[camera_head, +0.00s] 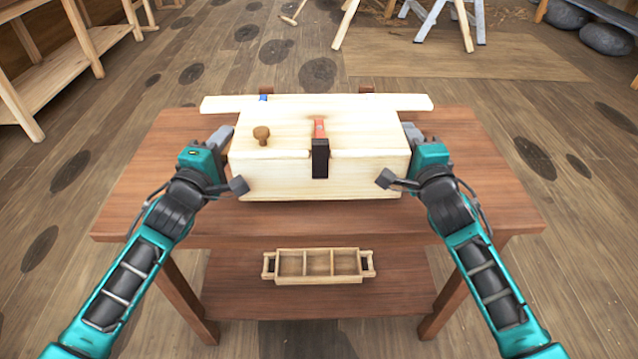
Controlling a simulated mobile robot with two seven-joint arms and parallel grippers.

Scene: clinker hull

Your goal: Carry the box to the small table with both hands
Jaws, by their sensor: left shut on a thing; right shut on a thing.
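The box (270,175) is pale wood with a flat lid, a round brown knob (261,134) and a dark latch with a red top (320,150). It is level at the middle of a brown wooden table (480,190); I cannot tell whether it touches the top or is just above it. A long pale strip (415,101) runs along its back edge and sticks out past both sides. My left gripper (229,160) is shut on the box's left end. My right gripper (399,156) is shut on its right end. The inner fingers are partly hidden.
A tray with compartments (318,264) lies on the table's lower shelf. A wooden bench (70,65) stands at the far left. Trestle legs (440,22) and a mallet (292,14) are at the back, dark stones (605,38) at the far right. Plank floor around the table is clear.

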